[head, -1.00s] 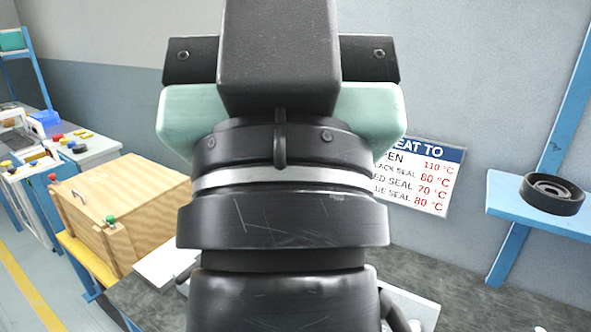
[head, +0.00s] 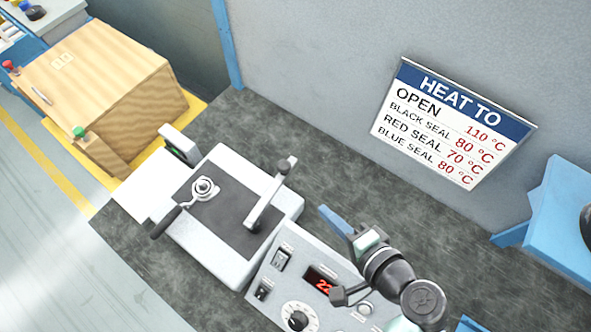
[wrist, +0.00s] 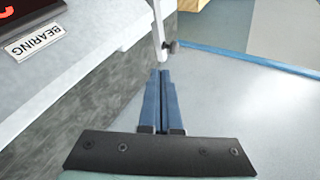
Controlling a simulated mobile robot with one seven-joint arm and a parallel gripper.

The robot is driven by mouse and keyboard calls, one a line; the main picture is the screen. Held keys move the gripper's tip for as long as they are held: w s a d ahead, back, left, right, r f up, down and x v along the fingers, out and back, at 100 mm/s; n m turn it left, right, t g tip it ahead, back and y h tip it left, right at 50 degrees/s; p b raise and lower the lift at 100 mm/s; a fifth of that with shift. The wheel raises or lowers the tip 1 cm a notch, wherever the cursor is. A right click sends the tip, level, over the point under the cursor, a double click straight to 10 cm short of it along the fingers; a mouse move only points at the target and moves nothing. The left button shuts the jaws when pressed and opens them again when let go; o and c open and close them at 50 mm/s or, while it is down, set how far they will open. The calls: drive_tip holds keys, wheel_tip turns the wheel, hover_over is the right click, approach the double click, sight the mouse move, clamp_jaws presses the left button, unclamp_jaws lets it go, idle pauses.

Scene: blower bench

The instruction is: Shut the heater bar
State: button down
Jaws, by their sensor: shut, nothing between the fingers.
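The heater is a light grey box (head: 226,262) with a dark top. A pale metal bar (head: 268,202), which I take for the heater bar, slants from that top toward the wall and ends in a knob. I cannot tell how far it is raised. In the wrist view a pale upright with a dark knob (wrist: 172,46), likely this bar, stands beyond the fingertips. My gripper (head: 324,210) is right of the bar, near the control panel, apart from the bar. Its blue fingers (wrist: 160,72) are shut and empty.
The control panel (head: 283,287) has a red display, a dial and switches. A crank (head: 203,188) with a black handle is on the heater's left. A wooden box (head: 100,75) stands at left. A heating sign (head: 450,125) hangs on the wall. A blue shelf (head: 560,210) is at right.

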sight(286, 172)
drive_tip(key=shift+w+a+r+p+x, duration=0.15)
drive_tip(key=shift+r+p+x, duration=0.25)
drive_tip(key=shift+x, duration=1.65)
drive_tip(key=shift+w+r+p+x, duration=0.2)
drive_tip(key=shift+p+x, duration=0.35)
drive_tip(key=shift+x, duration=1.55)
drive_tip(key=shift+w+a+r+p+x, duration=0.1)
drive_tip(key=shift+r+p+x, duration=0.25)
drive_tip(key=shift+x, duration=1.7)
drive_tip(key=shift+f, duration=0.15)
drive_tip(key=n+b, duration=0.1)
drive_tip(key=w+a+n+g+y+b, duration=0.1)
drive_tip(key=shift+w+a+f+b, duration=0.15)
drive_tip(key=shift+w+b, duration=0.2)
drive_tip(key=a+n+g+y+b, duration=0.4)
drive_tip(key=a+n+g, duration=0.3)
drive_tip(key=a, duration=0.8)
drive_tip(key=shift+w+r+n+b, duration=0.3)
drive_tip(key=shift+w+b, duration=0.15)
drive_tip(key=shift+b, duration=0.35)
drive_tip(key=shift+f, duration=0.1)
drive_tip(key=shift+d, duration=0.1)
